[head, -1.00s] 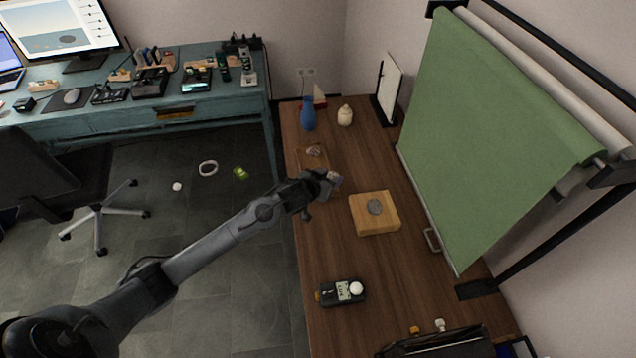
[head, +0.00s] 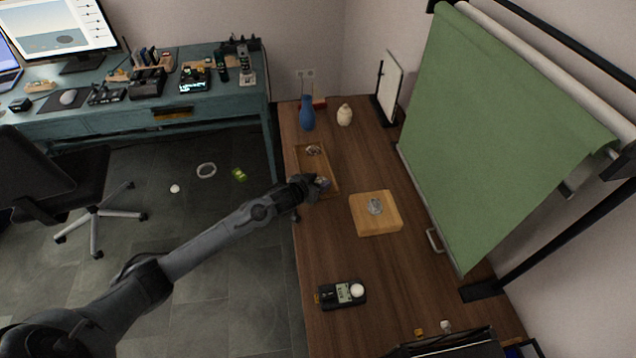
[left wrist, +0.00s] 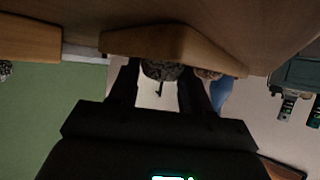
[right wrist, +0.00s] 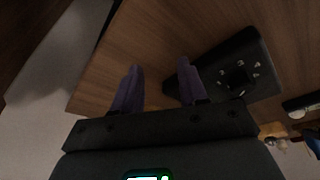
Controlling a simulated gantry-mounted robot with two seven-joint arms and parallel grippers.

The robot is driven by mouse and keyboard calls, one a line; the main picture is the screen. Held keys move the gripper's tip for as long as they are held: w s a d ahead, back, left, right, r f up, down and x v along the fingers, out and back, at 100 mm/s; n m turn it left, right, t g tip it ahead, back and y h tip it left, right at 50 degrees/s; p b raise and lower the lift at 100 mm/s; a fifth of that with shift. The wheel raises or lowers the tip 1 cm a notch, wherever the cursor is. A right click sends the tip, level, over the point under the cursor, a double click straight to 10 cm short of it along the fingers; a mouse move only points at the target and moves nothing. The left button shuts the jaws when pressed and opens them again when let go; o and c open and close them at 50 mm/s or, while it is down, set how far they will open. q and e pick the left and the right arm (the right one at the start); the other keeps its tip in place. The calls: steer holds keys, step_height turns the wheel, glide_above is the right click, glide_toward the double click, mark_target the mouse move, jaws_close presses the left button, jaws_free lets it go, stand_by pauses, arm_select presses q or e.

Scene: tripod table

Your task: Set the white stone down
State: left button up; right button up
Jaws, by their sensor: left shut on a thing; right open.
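My left gripper (head: 320,184) is over the near part of a shallow wooden tray (head: 331,178) on the brown table. In the left wrist view my left gripper (left wrist: 160,82) is shut on a stone (left wrist: 160,70), which looks grey and speckled in shade; the wooden tray (left wrist: 180,42) is close to it there. I cannot tell whether the stone touches the tray. Another small stone (head: 313,150) lies at the tray's far end. In the right wrist view my right gripper (right wrist: 158,82) is open and empty; it is not visible in the head view.
A wooden block (head: 375,222) carrying a grey stone (head: 376,205) stands right of the tray. A blue vase (head: 308,113) and a cream jar (head: 344,115) stand behind. A meter (head: 342,294) lies nearer. A green backdrop (head: 490,130) rises at right. Table between block and meter is clear.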

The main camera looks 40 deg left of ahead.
arm_select(q)
steer(key=shift+f, duration=0.1)
steer(key=o, duration=1.1)
